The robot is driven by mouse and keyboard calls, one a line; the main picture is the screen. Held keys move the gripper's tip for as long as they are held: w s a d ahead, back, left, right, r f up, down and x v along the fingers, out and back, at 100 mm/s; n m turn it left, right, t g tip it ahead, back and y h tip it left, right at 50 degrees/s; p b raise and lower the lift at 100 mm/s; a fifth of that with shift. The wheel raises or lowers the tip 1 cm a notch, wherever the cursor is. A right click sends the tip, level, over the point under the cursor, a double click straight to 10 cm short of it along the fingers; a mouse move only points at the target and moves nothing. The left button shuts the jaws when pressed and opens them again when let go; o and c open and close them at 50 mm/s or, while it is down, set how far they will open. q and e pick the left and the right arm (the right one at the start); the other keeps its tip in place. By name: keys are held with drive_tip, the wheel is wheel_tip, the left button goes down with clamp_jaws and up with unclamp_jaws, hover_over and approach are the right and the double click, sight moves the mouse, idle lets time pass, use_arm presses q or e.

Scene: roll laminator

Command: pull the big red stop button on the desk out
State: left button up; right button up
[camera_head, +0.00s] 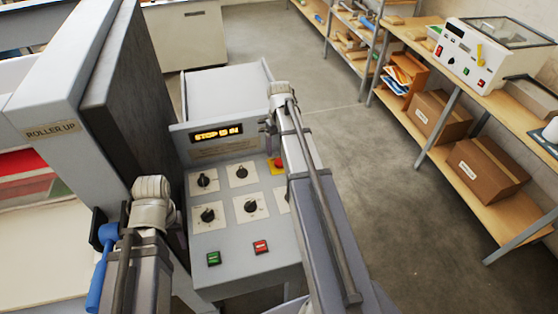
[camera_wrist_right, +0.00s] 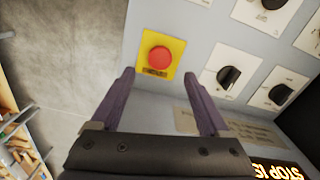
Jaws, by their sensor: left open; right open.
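The big red stop button (camera_wrist_right: 160,58) sits on a yellow square plate (camera_wrist_right: 176,46) on the grey desk panel. In the head view the button (camera_head: 279,163) shows at the panel's right side, partly hidden by my right arm. My right gripper (camera_wrist_right: 159,77) is open and empty; in the right wrist view its two fingers point toward the button, with the button between and just beyond their tips. I cannot tell the exact gap. My left gripper (camera_head: 122,218) is at lower left, beside a blue lever (camera_head: 101,268), away from the button; its fingers are hardly visible.
Black rotary knobs (camera_head: 204,180), a green switch (camera_head: 214,258) and a red switch (camera_head: 261,247) share the panel under a lit display (camera_head: 216,133). The tall laminator housing (camera_head: 65,70) stands left. Shelves with boxes (camera_head: 487,168) stand right, across open floor.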

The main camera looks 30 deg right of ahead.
sight(280, 161)
wheel_tip(280, 161, down, 6)
drive_tip(key=b, duration=0.5)
drive_tip(key=shift+f, duration=0.1)
clamp_jaws()
idle(0.4)
